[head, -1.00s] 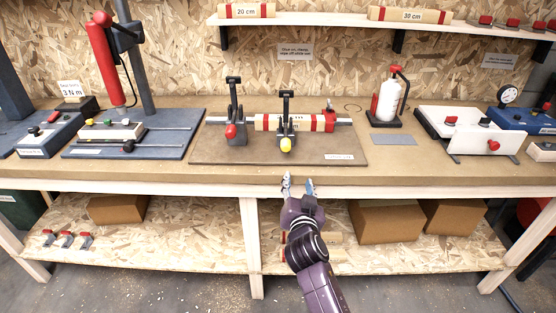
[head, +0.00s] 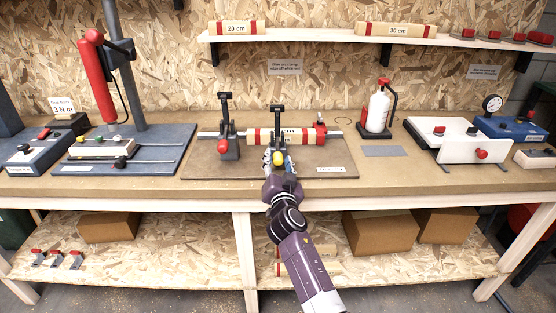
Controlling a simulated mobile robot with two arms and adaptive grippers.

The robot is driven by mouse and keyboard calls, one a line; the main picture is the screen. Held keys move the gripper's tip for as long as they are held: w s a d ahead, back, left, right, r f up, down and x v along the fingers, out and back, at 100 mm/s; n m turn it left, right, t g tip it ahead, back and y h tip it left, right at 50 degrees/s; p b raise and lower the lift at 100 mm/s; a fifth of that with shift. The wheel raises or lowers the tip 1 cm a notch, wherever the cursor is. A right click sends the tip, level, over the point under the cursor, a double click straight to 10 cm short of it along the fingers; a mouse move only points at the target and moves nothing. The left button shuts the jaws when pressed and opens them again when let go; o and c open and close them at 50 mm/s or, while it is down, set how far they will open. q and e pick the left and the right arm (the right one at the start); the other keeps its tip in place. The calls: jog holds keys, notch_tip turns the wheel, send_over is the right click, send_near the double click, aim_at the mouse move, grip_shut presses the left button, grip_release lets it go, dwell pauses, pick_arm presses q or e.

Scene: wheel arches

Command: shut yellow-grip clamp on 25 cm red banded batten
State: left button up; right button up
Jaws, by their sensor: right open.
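A pale batten (head: 299,136) with red bands lies along a metal bar on the brown board (head: 325,160). The clamp with the yellow grip (head: 279,158) straddles the batten near its middle. Its black lever (head: 278,119) stands upright behind the grip. My right gripper (head: 274,163) is open at the yellow grip, in front of the batten. Its fingers partly overlap the clamp's lower part, and I cannot tell whether they touch the grip. My left gripper is out of view.
A red-grip clamp (head: 227,144) stands left of the batten on the same board. A red and white bottle (head: 377,111) and a white fixture (head: 460,140) stand to the right. A blue-grey press base (head: 155,150) is at left. The bench front is clear.

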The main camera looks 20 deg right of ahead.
jog(key=shift+w, duration=0.2)
grip_shut()
dwell(0.3)
